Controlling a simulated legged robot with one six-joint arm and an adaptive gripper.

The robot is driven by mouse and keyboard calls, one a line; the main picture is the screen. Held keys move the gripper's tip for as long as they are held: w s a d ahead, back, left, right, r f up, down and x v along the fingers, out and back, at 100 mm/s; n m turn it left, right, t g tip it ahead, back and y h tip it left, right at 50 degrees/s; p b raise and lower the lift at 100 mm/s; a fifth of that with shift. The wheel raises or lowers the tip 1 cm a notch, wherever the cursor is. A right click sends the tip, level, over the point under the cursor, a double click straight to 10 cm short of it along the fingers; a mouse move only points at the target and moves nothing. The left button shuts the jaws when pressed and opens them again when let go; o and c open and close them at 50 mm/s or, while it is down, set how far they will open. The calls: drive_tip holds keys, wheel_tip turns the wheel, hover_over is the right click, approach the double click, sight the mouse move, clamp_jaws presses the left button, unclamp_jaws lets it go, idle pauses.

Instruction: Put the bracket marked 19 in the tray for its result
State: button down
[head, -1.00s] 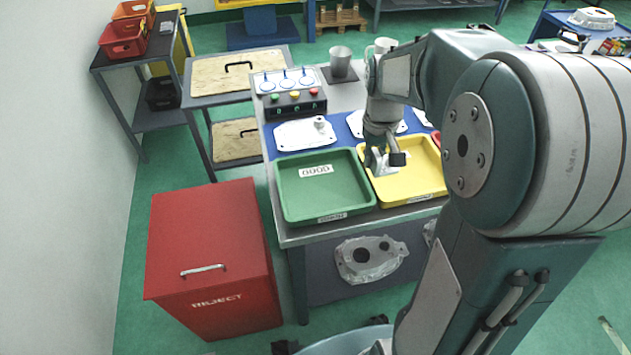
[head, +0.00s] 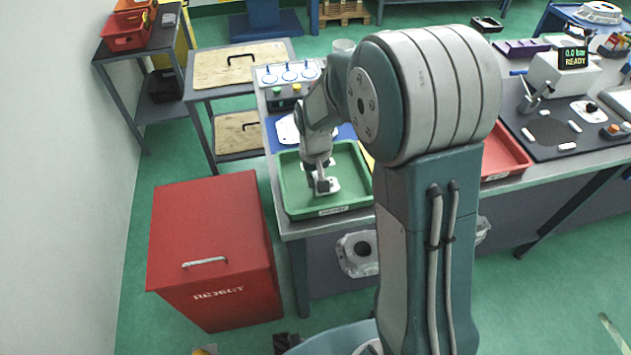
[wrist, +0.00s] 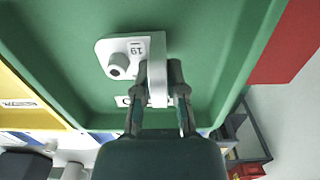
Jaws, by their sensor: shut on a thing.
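My gripper (wrist: 162,98) is shut on the bracket (wrist: 128,48), a pale metal part with a flat plate, an upright wall and a round boss. The plate carries a tag reading 19. The wall is between my fingers. The bracket is over the floor of the green tray (wrist: 215,50), inside its rim; I cannot tell whether it touches the floor. In the head view my gripper (head: 322,178) points down into the green tray (head: 357,190).
The yellow tray (wrist: 22,88) is beside the green one, mostly hidden by my arm in the head view. A red tray (head: 505,155) lies farther right. A test unit (head: 572,62) reads 0.0 bar READY. The red reject bin (head: 215,235) stands left of the bench.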

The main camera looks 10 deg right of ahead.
drive_tip(key=shift+f, duration=0.7)
drive_tip(key=c, duration=0.7)
unclamp_jaws()
